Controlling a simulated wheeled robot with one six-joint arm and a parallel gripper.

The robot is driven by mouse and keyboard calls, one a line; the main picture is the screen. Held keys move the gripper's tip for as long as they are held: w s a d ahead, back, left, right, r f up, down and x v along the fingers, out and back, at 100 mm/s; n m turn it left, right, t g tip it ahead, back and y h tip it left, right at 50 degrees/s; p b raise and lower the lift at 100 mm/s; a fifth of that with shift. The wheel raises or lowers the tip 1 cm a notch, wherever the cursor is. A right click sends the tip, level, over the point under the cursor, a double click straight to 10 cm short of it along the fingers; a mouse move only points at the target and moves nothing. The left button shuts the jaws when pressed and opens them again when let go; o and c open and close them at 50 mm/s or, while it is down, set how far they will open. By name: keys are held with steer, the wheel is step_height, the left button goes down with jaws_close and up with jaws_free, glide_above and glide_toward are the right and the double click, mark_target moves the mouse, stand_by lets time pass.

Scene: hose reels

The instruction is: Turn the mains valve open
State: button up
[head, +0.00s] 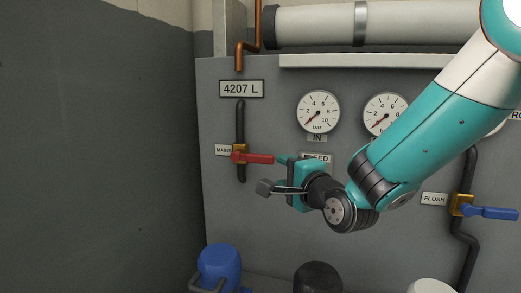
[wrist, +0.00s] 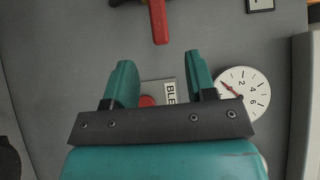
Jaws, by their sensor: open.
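The mains valve has a red lever handle (head: 258,159) on a brass body (head: 239,155), set in a dark vertical pipe (head: 241,112) beside a partly hidden "MAINS" label (head: 223,150). The lever lies level, pointing right, across the pipe. My gripper (head: 272,173) is open and empty, just right of and slightly below the lever's end, not around it. In the wrist view, the lever's red end (wrist: 158,22) shows at the top, beyond and between the two teal fingers (wrist: 160,80).
Gauges (head: 318,112) sit above my gripper. A label ending in "EED" (head: 318,158) is partly behind my arm. The flush valve's blue lever (head: 487,212) is at the right. A blue container (head: 219,264) and a dark one (head: 318,278) stand below. The wall left is bare.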

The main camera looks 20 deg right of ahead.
mark_target(262, 160)
steer(key=w+p, duration=0.1)
steer(key=w, duration=0.3)
steer(key=w+a+p, duration=0.1)
steer(key=w, duration=0.3)
steer(key=w+a+p, duration=0.1)
steer(key=w, duration=0.2)
steer(key=shift+w+a+f, duration=0.1)
steer(key=shift+w+a, duration=0.1)
steer(key=shift+w, duration=0.2)
jaws_close()
